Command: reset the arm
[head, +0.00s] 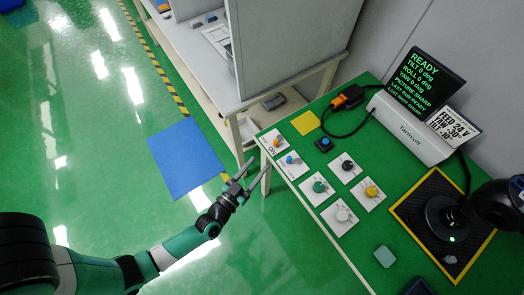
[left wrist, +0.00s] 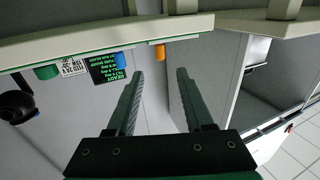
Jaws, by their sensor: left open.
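My left arm comes in from the lower left in the head view. Its gripper (head: 252,172) is open and empty, in front of the near left edge of the green-topped bench (head: 345,235), apart from the knobs. In the left wrist view the two dark fingers (left wrist: 160,76) are spread with nothing between them. The bench edge (left wrist: 100,42) crosses the top of that picture, upside down. My right gripper is not in view.
Several knobs on white plates, including a yellow one (head: 371,191), stand on the bench. A lit screen (head: 425,80) reads READY. A black camera device (head: 440,212) stands on a yellow-edged pad (head: 408,208).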

